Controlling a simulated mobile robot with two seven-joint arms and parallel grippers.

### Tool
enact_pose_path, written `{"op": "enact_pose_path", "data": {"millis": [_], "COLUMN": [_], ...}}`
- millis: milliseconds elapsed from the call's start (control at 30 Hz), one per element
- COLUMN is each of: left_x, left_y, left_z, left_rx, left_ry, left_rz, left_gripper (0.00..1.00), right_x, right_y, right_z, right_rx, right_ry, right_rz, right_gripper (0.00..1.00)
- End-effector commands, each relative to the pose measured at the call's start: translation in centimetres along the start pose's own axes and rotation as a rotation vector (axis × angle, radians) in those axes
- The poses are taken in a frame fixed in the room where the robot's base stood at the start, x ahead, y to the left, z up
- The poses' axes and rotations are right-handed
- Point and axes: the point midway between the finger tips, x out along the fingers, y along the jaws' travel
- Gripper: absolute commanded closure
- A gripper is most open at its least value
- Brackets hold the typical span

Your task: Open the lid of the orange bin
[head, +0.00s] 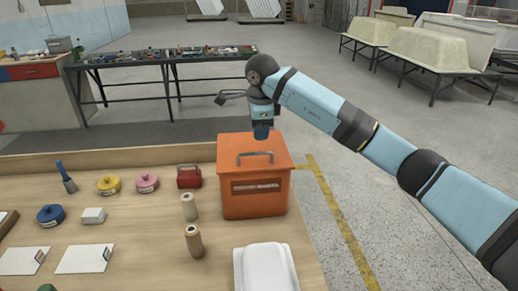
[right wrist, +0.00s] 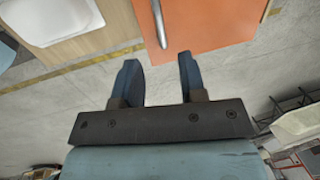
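An orange bin (head: 252,198) stands on the wooden table near its right edge. Its lid (head: 238,146) lies flat and closed on top, with a grey bar handle (head: 254,155) on it. My right gripper (head: 262,132) is above the far part of the lid, behind the handle. In the right wrist view its two blue fingers (right wrist: 158,75) are apart with nothing between them. The orange lid (right wrist: 210,25) and the handle (right wrist: 158,22) lie just ahead of the fingertips. Whether the gripper touches the lid cannot be told. My left gripper is not in view.
A white tub shell (head: 265,268) lies in front of the bin. Left of the bin are a red box (head: 189,177), spools (head: 190,207) and several colored pots. A dark workbench (head: 170,62) stands behind. Open floor lies right of the table.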

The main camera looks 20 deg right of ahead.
Motion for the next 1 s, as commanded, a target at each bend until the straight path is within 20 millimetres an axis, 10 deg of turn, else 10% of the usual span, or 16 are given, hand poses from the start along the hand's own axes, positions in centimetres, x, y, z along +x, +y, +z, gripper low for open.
{"op": "enact_pose_path", "data": {"millis": [400, 800, 1000], "left_x": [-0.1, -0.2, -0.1], "left_y": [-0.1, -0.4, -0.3], "left_z": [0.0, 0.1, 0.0], "left_rx": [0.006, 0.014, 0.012], "left_ry": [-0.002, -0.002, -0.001], "left_rz": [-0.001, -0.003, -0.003], "left_gripper": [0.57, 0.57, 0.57], "right_x": [7.1, 7.8, 7.8], "right_y": [0.1, 0.0, 0.0], "right_z": [0.1, 0.1, 0.1], "right_rx": [0.000, -0.001, -0.001], "right_ry": [-0.002, -0.003, -0.003], "right_rz": [0.002, 0.000, 0.000], "right_gripper": [0.62, 0.62, 1.00]}}
